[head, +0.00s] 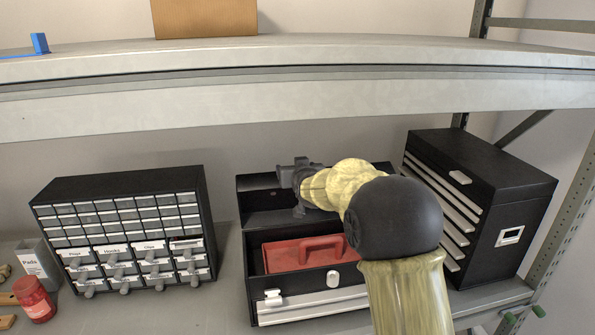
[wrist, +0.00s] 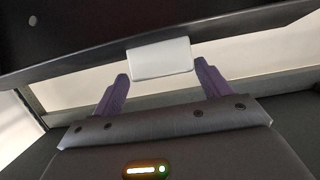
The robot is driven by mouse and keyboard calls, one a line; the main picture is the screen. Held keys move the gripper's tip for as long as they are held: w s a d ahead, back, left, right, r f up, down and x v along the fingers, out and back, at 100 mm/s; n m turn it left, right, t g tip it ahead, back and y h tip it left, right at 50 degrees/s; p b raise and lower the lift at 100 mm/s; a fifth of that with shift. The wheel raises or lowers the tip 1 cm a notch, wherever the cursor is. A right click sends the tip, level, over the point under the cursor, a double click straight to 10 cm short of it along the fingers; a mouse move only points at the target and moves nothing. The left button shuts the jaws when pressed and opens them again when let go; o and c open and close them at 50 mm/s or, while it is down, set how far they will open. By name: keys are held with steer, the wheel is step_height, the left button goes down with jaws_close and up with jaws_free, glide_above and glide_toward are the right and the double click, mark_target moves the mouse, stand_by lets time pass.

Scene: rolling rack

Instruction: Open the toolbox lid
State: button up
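The black toolbox (head: 255,285) stands in the middle of the lower shelf. Its lid (head: 262,218) is raised at the back, and a red tray (head: 288,258) with a handle shows inside. My gripper (head: 303,187) is at the raised lid, and my arm hides the lid's right part. In the wrist view, my gripper's two purple fingers (wrist: 160,85) are spread apart. A white latch tab (wrist: 161,58) on a dark edge, apparently the lid's (wrist: 90,42), lies between and just beyond the fingertips. I cannot tell whether they touch it.
A small-drawer cabinet (head: 190,216) stands left and a black tool chest (head: 485,160) right, close to my arm. The upper shelf (head: 300,99) runs above the toolbox. A red jar (head: 35,299) is at far left.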

steer(key=shift+o, duration=0.5)
steer(key=shift+s, duration=0.15)
steer(key=shift+s+a+f, duration=0.15)
steer(key=shift+a+f, duration=0.05)
steer(key=shift+a, duration=0.1)
steer(key=b+v, duration=0.6)
steer(key=v, duration=1.1)
steer(key=shift+s+d+r, duration=0.15)
steer(key=shift+d+r, duration=0.05)
steer(key=shift+d, duration=0.05)
